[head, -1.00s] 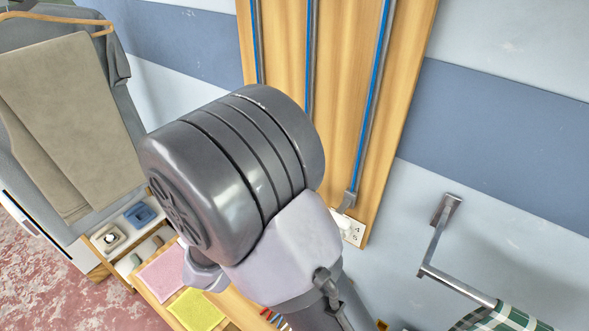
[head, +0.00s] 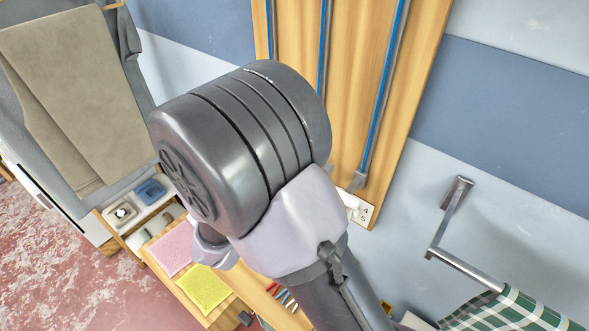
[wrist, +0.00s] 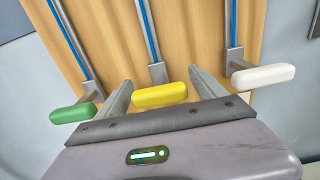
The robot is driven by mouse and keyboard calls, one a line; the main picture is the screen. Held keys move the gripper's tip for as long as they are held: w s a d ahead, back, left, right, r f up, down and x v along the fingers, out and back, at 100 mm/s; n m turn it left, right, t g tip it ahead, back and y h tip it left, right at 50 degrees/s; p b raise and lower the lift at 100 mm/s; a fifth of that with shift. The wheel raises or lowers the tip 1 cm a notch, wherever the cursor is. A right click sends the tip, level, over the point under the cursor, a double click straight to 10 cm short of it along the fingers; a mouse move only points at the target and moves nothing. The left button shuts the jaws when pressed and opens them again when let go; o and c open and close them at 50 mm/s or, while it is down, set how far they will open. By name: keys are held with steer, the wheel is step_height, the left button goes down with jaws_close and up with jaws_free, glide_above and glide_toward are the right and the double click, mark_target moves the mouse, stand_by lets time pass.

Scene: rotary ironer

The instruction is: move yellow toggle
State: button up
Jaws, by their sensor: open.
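In the wrist view the yellow toggle (wrist: 159,95) is a rounded bar on a grey slider at the end of a blue-lined track on a wooden board. My gripper (wrist: 161,88) is open, with one finger on each side of the yellow toggle and gaps between. A green toggle (wrist: 73,113) sits to the left, outside the left finger. A white toggle (wrist: 263,76) sits to the right, outside the right finger. In the head view my arm hides the yellow toggle and my fingers.
The wooden board (head: 420,60) with its tracks is on a striped wall. A metal rail (head: 468,264) with a green checked cloth (head: 515,313) juts out at right. A low shelf with a pink cloth (head: 170,247) and a yellow cloth (head: 204,290) stands at lower left.

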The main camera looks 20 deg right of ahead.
steer(key=p+v, duration=0.3)
steer(key=v, duration=1.4)
steer(key=s+d+f+m+g+y+b, duration=0.2)
steer(key=s+d+m+g+y+b, duration=0.15)
steer(key=s+d+m+g, duration=0.3)
steer(key=s+d+f+m+g+y+b, duration=0.3)
steer(key=s+d+m+g+y, duration=0.15)
steer(key=d+m, duration=0.35)
steer(key=a+r+m+t+y+b, duration=0.3)
steer(key=a+m+t+y, duration=0.3)
steer(key=m, duration=0.9)
steer(key=w+y, duration=0.1)
steer(key=y, duration=0.1)
steer(key=shift+y+b, duration=0.3)
steer(key=shift+b, duration=0.05)
steer(key=shift+r, duration=0.1)
